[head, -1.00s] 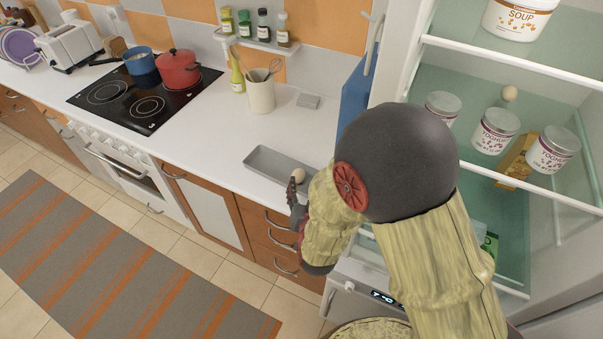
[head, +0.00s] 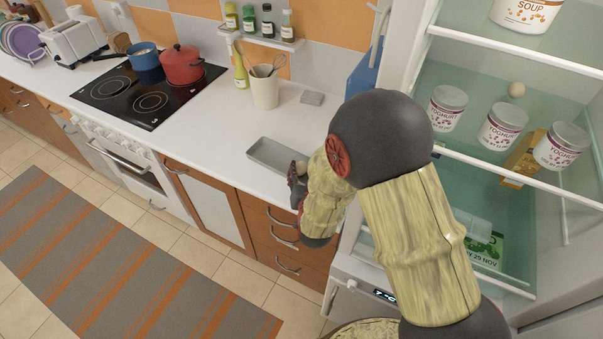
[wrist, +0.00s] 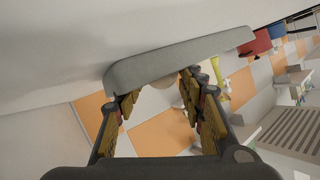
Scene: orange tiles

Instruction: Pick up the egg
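A pale egg (head: 301,166) sits at the right part of the grey tray (head: 268,157) on the white counter, partly hidden by my gripper in the head view. My gripper (head: 297,178) is at the tray's near right edge, right beside the egg. In the wrist view my gripper (wrist: 157,98) has its fingers spread with a wide gap between them, and the tray (wrist: 175,60) lies just beyond the tips.
The fridge shelf (head: 470,160) holds several yoghurt tubs (head: 501,128) and a yellow box (head: 521,160). A utensil pot (head: 265,88) stands on the counter behind the tray. A red pot (head: 182,65) and a blue pot (head: 144,57) stand on the stove. The counter left of the tray is clear.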

